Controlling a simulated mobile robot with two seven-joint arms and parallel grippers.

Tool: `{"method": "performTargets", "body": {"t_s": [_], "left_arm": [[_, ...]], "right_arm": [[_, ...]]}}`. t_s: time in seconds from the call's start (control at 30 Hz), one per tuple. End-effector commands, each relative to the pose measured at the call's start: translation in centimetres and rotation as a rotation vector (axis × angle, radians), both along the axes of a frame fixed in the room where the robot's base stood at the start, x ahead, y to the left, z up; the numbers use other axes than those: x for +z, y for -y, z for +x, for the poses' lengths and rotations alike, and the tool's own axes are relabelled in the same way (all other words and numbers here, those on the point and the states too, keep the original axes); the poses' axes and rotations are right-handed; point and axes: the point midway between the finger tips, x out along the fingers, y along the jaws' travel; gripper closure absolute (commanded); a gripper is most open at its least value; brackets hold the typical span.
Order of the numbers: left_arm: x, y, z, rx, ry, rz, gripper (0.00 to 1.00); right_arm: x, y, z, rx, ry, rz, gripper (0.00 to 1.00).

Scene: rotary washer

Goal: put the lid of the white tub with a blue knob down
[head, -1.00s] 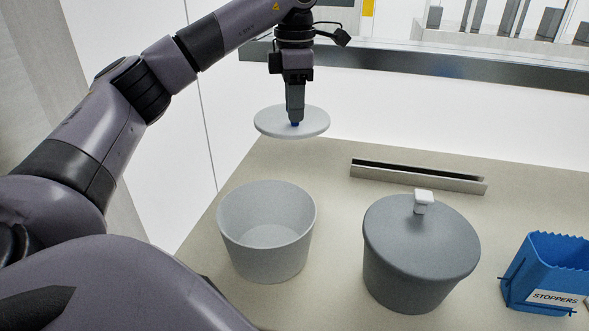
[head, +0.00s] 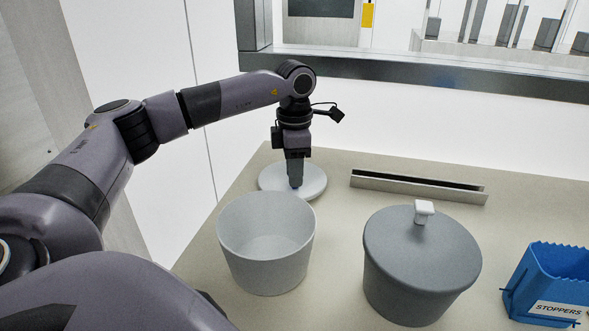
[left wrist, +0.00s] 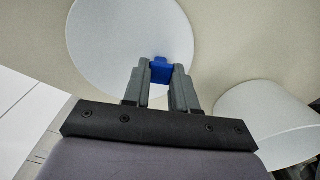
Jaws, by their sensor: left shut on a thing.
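The white lid (head: 312,184) is behind the open white tub (head: 266,262) in the head view, at or just above the table top; I cannot tell whether it touches. My left gripper (head: 295,184) points down and is shut on the lid's blue knob, which shows between the fingers in the left wrist view (left wrist: 160,70). The lid is the large pale disc (left wrist: 110,45) there, and the tub's rim (left wrist: 270,100) shows at the right. The tub stands upright and uncovered. My right gripper is in neither view.
A dark grey tub with its lid on and a white knob (head: 424,209) stands right of the white tub. A blue bin labelled STOPPERS (head: 548,285) is at the far right. A metal channel (head: 418,187) lies behind the tubs. Bare table (head: 340,225) lies between the tubs.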

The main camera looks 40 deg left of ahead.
Motion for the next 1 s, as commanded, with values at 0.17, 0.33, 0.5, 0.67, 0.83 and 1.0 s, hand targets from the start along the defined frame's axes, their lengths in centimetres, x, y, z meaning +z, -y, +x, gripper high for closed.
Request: {"method": "performTargets", "body": {"t_s": [0.17, 0.33, 0.5, 0.67, 0.83, 1.0], "left_arm": [[-0.3, 0.0, 0.0, 0.0, 0.0, 0.0, 1.0], [-0.2, 0.0, 0.0, 0.0, 0.0, 0.0, 0.48], [-0.2, 0.0, 0.0, 0.0, 0.0, 0.0, 0.48], [0.8, 0.0, 0.1, 0.0, 0.001, 0.0, 0.48], [3.9, 0.0, 0.1, 0.0, 0.005, 0.0, 0.48], [7.6, 0.0, 0.1, -0.001, 0.004, 0.0, 0.48]], "right_arm": [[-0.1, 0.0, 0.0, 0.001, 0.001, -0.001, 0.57], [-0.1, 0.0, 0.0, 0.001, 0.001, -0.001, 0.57], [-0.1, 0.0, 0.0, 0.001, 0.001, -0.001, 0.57], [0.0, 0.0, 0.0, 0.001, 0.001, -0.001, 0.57], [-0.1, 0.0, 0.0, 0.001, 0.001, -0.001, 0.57], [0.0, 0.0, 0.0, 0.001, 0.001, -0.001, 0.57]]}}
